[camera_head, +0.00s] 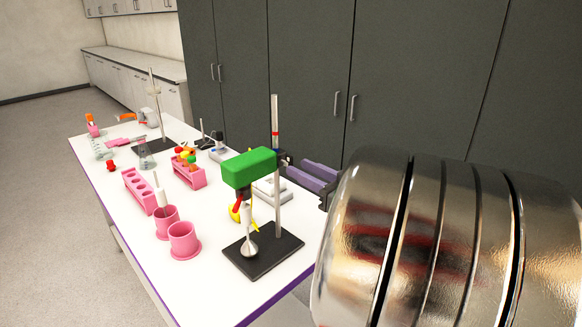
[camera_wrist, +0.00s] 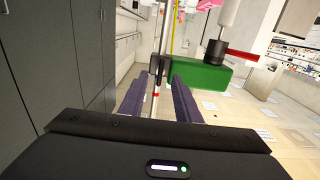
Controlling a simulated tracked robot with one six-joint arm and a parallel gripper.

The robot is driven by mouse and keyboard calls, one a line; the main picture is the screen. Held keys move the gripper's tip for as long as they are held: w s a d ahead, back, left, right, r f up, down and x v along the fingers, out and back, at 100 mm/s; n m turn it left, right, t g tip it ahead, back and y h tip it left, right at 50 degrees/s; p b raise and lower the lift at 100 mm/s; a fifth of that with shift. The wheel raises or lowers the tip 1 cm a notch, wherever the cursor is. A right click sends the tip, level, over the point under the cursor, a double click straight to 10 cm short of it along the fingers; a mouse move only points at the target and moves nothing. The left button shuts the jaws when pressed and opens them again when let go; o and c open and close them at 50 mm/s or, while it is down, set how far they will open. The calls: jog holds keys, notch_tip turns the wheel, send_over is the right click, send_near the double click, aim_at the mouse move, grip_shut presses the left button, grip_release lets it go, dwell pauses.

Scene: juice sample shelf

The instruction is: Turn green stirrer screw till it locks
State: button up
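The green stirrer (camera_head: 250,168) is a block on a metal rod (camera_head: 278,205) with a black base plate (camera_head: 265,250). It also shows in the wrist view (camera_wrist: 202,77). A small dark clamp with the screw (camera_wrist: 157,66) sits on the rod beside the block. My gripper (camera_head: 295,167), with two purple fingers, reaches in from the right at the clamp's height. In the wrist view, my gripper (camera_wrist: 156,80) is open, with the screw lined up between or just beyond its fingertips. I cannot tell whether either finger touches it.
The white table (camera_head: 210,245) holds pink beakers (camera_head: 184,242), a pink tube rack (camera_head: 140,190) and another rack with coloured caps (camera_head: 188,175). A white device (camera_head: 272,192) lies behind the stirrer rod. Dark cabinets (camera_head: 310,70) stand behind the table.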

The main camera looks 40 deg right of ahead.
aim_at(287, 164)
jog(key=shift+w, duration=1.6)
grip_shut()
jog(key=shift+a, duration=0.1)
